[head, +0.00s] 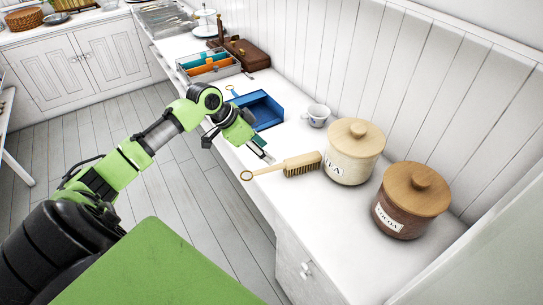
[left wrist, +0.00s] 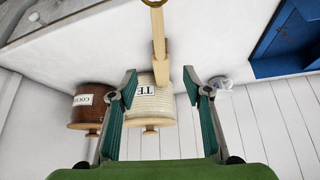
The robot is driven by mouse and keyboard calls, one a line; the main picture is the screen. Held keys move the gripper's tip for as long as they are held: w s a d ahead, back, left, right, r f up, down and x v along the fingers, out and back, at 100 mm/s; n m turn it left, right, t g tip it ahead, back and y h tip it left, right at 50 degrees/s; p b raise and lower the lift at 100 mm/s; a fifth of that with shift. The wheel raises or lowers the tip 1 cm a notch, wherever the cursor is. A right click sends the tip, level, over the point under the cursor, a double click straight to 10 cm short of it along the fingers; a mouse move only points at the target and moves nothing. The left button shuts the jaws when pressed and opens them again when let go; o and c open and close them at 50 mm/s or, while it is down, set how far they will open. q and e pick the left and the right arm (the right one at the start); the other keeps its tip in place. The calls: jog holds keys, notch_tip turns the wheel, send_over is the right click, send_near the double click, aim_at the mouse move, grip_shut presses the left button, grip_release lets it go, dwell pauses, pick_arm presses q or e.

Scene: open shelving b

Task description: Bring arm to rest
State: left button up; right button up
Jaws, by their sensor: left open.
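My left arm reaches in from the left in the head view. Its gripper (head: 262,150) is over the white counter (head: 300,215), near the front edge. In the left wrist view the gripper (left wrist: 160,84) has its two green-padded fingers spread, with nothing held between them. A wooden brush (head: 287,166) lies on the counter just beyond the fingertips, its ring end toward the front edge. In the left wrist view the brush (left wrist: 159,40) shows between and beyond the fingers, apart from them. My right gripper is in neither view.
A cream tea jar (head: 352,160) and a brown cocoa jar (head: 402,213) stand right of the brush. A cup (head: 317,114) and a blue tray (head: 262,108) are behind the gripper. A metal rack (head: 208,74) and brown case (head: 247,56) stand farther back. The floor (head: 175,215) is clear.

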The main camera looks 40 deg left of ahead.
pick_arm(q)
jog(key=shift+s+a+r, duration=0.15)
jog(key=shift+s+r, duration=0.05)
jog(key=shift+r, duration=0.25)
jog(key=s+d+f+g, duration=0.2)
jog(key=s+d+f, duration=1.1)
jog(key=s+d, duration=0.1)
jog(key=s+d+r+n+y, duration=0.1)
jog(key=s+d+n+y, duration=0.15)
jog(key=s, duration=0.45)
jog(key=s+d+r+n+y, duration=0.1)
jog(key=s+d+n, duration=0.15)
jog(key=s, duration=0.35)
notch_tip(320, 180, down, 26)
jog(key=s+g, duration=0.1)
jog(key=s, duration=0.1)
jog(key=s+a+f, duration=0.2)
jog(key=s+f, duration=0.6)
jog(key=s+a+f+g, duration=0.1)
jog(key=s+f, duration=0.7)
jog(key=s, duration=0.1)
jog(key=shift+a+f+m, duration=0.25)
jog(key=shift+a+m, duration=0.05)
jog(key=shift+a, duration=0.05)
